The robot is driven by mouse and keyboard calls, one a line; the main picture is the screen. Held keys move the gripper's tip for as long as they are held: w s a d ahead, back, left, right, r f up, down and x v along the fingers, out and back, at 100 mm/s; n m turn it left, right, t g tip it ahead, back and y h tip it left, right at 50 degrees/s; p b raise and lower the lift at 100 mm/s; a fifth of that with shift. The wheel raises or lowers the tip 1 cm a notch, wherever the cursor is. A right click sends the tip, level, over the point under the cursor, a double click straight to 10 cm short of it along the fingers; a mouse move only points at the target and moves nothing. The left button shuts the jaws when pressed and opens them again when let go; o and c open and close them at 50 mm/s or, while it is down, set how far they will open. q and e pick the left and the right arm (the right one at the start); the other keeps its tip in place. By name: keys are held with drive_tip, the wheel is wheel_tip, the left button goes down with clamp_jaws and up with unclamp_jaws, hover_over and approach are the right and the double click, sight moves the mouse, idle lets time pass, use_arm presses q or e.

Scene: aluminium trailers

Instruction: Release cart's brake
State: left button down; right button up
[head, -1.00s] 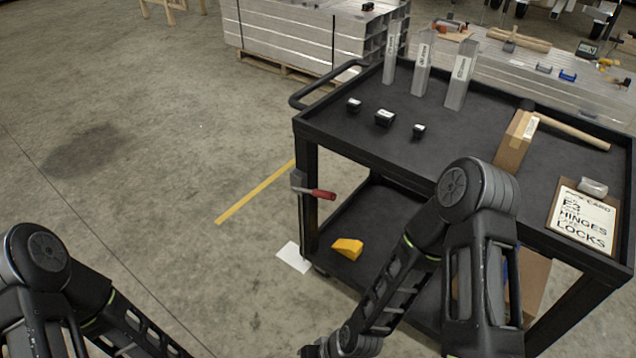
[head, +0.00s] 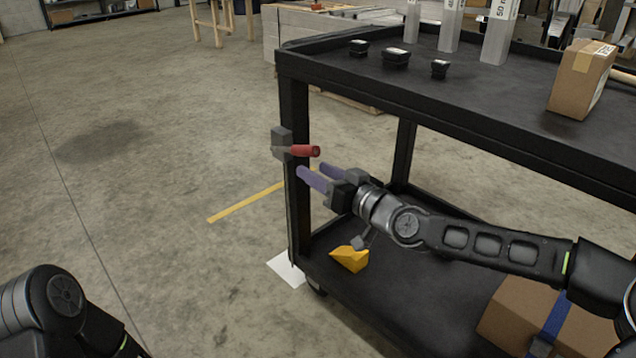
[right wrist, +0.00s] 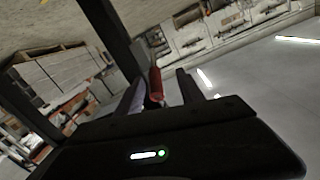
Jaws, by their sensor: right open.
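The black cart (head: 420,95) stands at the right in the head view. Its brake lever, a grey bracket with a red handle (head: 304,151), is on the near left corner post. The handle points to the right. My right gripper (head: 315,173) is open, its two purple-grey fingers just below the red handle and pointing toward the post; I cannot tell whether they touch it. In the right wrist view the red handle (right wrist: 155,84) shows between the fingers (right wrist: 158,92), beyond the gripper body. Of my left arm only a link shows at the lower left; its gripper is out of view.
On the cart's top are a cardboard box (head: 582,78), upright metal profiles and small black parts. A yellow wedge (head: 350,257) and another box (head: 540,318) lie on the lower shelf. White paper (head: 287,268) lies by the cart. The floor at left is clear.

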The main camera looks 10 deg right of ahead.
sight(303, 148)
drive_tip(key=shift+w+d+r+t, duration=0.3)
drive_tip(key=shift+d+r, duration=0.5)
drive_tip(key=shift+d, duration=0.05)
drive_tip(key=shift+x, duration=3.9)
drive_tip(key=shift+c, duration=0.2)
clamp_jaws()
